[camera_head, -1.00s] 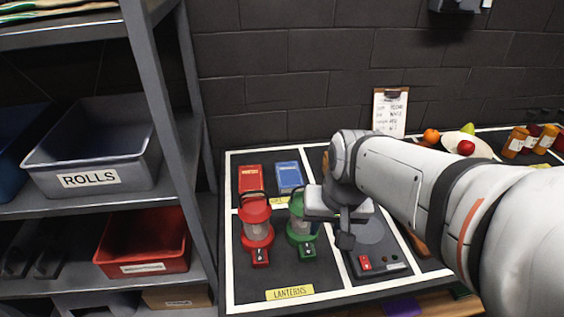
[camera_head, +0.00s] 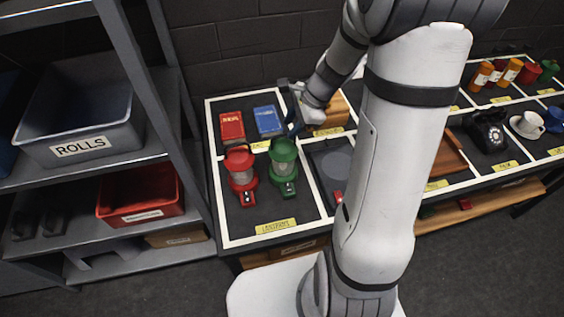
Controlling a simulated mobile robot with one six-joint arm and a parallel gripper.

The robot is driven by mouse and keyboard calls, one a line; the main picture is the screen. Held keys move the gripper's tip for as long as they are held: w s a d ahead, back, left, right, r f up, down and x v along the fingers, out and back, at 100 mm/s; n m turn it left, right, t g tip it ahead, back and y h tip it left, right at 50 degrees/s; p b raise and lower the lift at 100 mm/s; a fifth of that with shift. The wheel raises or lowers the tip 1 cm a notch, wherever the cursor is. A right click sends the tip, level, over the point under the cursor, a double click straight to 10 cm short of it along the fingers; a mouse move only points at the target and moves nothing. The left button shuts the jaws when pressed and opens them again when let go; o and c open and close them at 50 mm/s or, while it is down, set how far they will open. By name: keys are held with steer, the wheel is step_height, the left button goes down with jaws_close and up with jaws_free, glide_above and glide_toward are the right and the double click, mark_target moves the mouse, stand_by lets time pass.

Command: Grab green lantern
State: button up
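The green lantern (camera_head: 284,168) stands upright on the table in the lanterns section, with a black numbered tag on its base. The red lantern (camera_head: 241,174) stands just left of it. My gripper (camera_head: 290,110) is behind and above the green lantern, near the blue book. Its two dark fingers look spread apart, with nothing seen between them. The lower finger appears close to the top of the green lantern in the picture; I cannot tell whether they touch. My forearm hides part of the table to the right.
A red book (camera_head: 231,127) and a blue book (camera_head: 268,121) lie behind the lanterns. A grey round-plated device (camera_head: 335,165) is to the right, partly hidden. A shelf with a grey bin (camera_head: 80,115) and a red bin (camera_head: 140,193) stands left. A black telephone (camera_head: 487,131) is far right.

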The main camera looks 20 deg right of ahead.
mark_target(286, 134)
steer(key=x, duration=0.4)
steer(key=shift+f+p, duration=0.3)
steer(key=shift+f, duration=0.1)
steer(key=shift+c, duration=0.4)
jaws_close()
stand_by(0.6)
